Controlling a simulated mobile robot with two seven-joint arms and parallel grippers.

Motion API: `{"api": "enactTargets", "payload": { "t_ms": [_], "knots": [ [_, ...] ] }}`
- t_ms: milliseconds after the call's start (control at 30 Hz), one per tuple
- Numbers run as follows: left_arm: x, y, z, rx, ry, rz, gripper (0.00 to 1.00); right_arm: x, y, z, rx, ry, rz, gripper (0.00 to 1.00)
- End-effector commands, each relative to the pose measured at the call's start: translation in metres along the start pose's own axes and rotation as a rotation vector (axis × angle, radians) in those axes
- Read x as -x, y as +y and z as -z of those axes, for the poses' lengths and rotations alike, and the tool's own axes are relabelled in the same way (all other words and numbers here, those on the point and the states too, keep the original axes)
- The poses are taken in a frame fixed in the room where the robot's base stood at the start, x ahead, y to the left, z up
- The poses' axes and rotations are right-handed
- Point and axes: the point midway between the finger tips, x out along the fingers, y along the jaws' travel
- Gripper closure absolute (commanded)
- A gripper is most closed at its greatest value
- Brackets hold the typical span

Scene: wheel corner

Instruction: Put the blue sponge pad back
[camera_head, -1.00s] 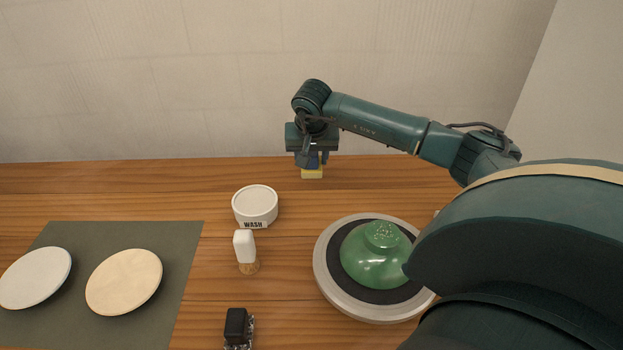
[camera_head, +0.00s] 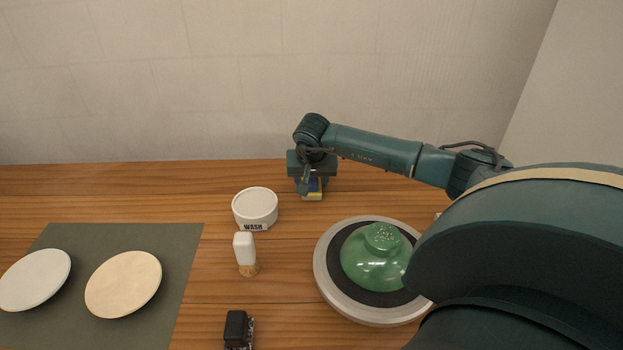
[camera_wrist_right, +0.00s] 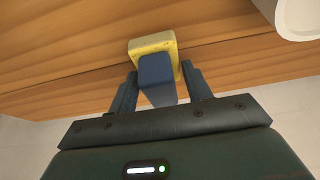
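The sponge pad, a blue block (camera_wrist_right: 157,79) on a yellow base (camera_wrist_right: 152,45), is between the two fingers of my right gripper (camera_wrist_right: 160,84) in the right wrist view. In the head view its yellow base (camera_head: 312,197) shows just below the right gripper (camera_head: 312,184), at the back of the table, right of the white tub. The fingers flank the blue part and hold it, with the yellow side facing down. I cannot tell whether the yellow base touches the wood. My left gripper is not in view.
A white WASH tub (camera_head: 255,207) stands left of the sponge. A white-and-tan tool (camera_head: 245,254) and a black item (camera_head: 236,328) are nearer. A green pot (camera_head: 376,262) sits on the wheel (camera_head: 326,285). A grey mat (camera_head: 180,240) bears two discs. The back-left wood is clear.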

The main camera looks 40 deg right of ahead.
Motion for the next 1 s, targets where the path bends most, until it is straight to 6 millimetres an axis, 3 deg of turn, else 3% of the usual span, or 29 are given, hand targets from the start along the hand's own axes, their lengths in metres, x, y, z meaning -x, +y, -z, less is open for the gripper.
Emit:
{"api": "enactTargets", "payload": {
  "t_ms": [200,567,1000],
  "knots": [
    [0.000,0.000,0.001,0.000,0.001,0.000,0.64,0.001,0.000,0.001,-0.001,0.000,0.000,0.34],
    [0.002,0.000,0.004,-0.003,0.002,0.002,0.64,0.003,0.001,0.001,-0.001,0.000,-0.001,0.34],
    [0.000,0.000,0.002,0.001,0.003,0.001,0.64,0.098,-0.003,0.000,0.000,0.005,0.002,0.34]
  ]
}}
